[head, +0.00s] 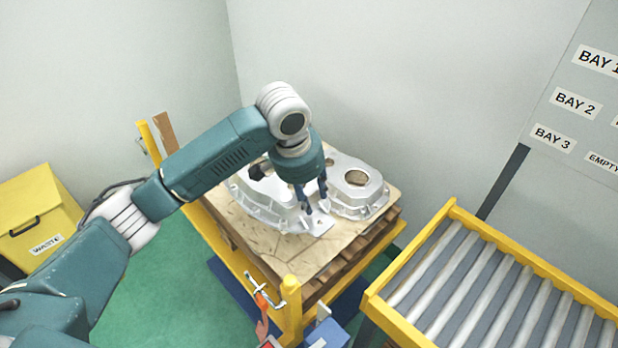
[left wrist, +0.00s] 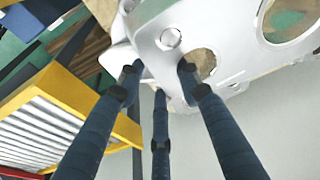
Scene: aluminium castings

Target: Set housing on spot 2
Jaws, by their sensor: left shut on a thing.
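A silver cast aluminium housing (head: 357,189) with a round opening lies on the plywood-topped pallet (head: 287,262). More silver casting (head: 262,208) shows left of my gripper; I cannot tell if it is one piece with it or a second one. My left gripper (head: 314,203) points down from above and is shut on the housing near the middle, at a flange. In the left wrist view the housing (left wrist: 228,30) fills the top right, and the gripper's three dark blue fingers (left wrist: 159,78) reach its edge. The palm hides part of the casting. No marked spot 2 shows, and my right gripper is out of view.
A yellow-framed roller conveyor (head: 490,285) stands at right. Yellow posts (head: 291,310) and a clamp edge the pallet's near side. A yellow waste bin (head: 38,220) stands at left. A wall board at right carries a BAY 2 sign (head: 576,103). Green floor is free between bin and pallet.

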